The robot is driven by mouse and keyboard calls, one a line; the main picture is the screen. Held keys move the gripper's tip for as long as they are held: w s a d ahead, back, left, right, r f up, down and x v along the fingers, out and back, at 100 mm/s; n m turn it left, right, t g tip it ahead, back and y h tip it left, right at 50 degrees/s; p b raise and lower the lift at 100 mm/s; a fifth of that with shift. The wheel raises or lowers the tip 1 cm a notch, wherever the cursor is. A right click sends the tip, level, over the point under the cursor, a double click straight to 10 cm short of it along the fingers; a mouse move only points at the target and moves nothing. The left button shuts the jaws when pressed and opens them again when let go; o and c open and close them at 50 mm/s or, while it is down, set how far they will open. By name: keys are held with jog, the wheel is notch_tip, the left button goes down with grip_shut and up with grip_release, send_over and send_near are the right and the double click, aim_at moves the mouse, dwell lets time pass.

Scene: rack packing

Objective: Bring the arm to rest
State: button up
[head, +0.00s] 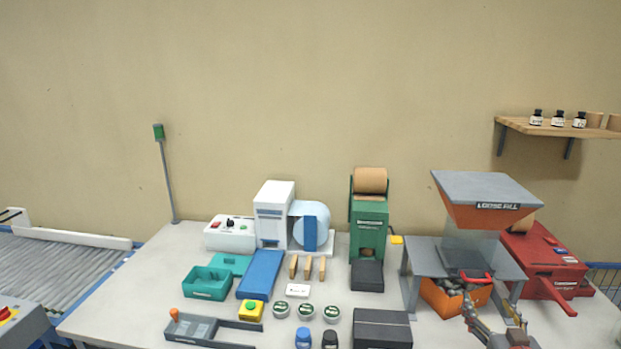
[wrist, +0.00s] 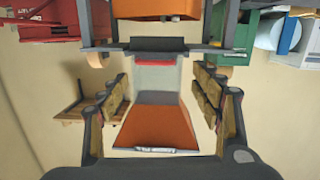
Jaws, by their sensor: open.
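My gripper (wrist: 160,82) is open in the wrist view, its two fingers wide apart with tan pads facing inward. No held object shows between them. The loose-fill hopper, with its orange funnel (wrist: 155,122), shows upside down between and beyond the fingers; I cannot tell how far off it is. In the head view my arm reaches up from the bottom right, in front of the hopper's stand, and my gripper (head: 475,308) is small and hard to make out there. The hopper's orange funnel (head: 484,214) stands above a red handle (head: 477,279).
An orange bin (head: 434,299) with grey fill sits under the hopper. A red machine (head: 545,265) stands right, a green dispenser (head: 369,225) left of the hopper. A dark box (head: 382,328) lies at the front. A wall shelf (head: 555,129) holds small jars. Space above the table's left is clear.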

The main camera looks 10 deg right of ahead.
jog(key=s+a+r+g, duration=0.2)
jog(key=s+a+g, duration=0.1)
jog(key=a, duration=0.5)
jog(key=s+a+r+g, duration=0.2)
jog(key=s+a+g, duration=0.1)
jog(key=a, duration=0.4)
jog(key=s+a+f+n+g+y, duration=0.1)
jog(key=s+a+g+y, duration=0.3)
jog(key=s+a, duration=1)
jog(key=shift+s+a+n+g+y+p, duration=0.3)
jog(key=shift+s+a+n+p, duration=0.1)
jog(key=shift+s+n, duration=0.45)
